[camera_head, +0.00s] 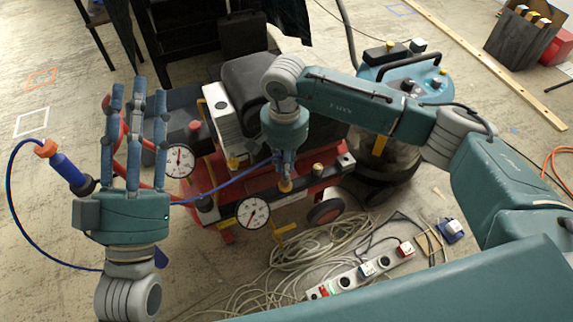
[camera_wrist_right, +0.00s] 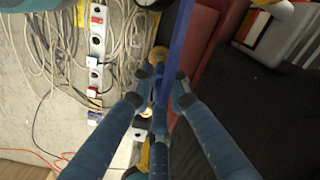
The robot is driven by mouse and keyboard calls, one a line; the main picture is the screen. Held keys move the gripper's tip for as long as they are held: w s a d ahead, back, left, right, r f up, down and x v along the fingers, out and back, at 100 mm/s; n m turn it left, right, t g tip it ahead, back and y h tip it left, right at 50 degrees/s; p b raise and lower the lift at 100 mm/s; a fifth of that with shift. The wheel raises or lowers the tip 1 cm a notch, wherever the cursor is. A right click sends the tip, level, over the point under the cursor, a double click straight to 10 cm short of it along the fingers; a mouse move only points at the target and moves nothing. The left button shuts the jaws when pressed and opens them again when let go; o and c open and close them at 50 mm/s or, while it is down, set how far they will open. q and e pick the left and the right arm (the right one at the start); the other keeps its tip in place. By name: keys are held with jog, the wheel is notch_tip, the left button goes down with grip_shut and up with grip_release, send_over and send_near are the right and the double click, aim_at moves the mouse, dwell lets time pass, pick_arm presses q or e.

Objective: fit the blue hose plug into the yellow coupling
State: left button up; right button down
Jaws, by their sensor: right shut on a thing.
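My right gripper (camera_head: 286,168) points down over the red machine, its fingers closed on the blue hose plug, which they mostly hide. In the right wrist view the fingertips (camera_wrist_right: 160,98) meet around the plug (camera_wrist_right: 157,84), and its blue hose (camera_wrist_right: 178,50) runs up the picture. A yellow coupling (camera_head: 285,186) shows just below the fingertips; a yellow ring (camera_wrist_right: 156,55) shows beyond them in the wrist view. I cannot tell whether plug and coupling touch. My left gripper (camera_head: 139,100) is open and empty, fingers upward, at the left.
A blue cylinder with an orange collar (camera_head: 65,167) and looping hose hangs left of my left gripper. Two dial gauges (camera_head: 253,213) are on the red machine (camera_head: 265,208). Coiled cables and a power strip (camera_head: 360,270) lie on the floor. A teal vacuum (camera_head: 405,75) stands behind my right arm.

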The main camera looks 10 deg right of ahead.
jog(key=c, duration=1.6)
grip_release()
jog(key=shift+f, duration=0.2)
notch_tip(320, 180, up, 12)
jog(key=shift+s+d+r, duration=0.1)
jog(key=shift+d+r, duration=0.05)
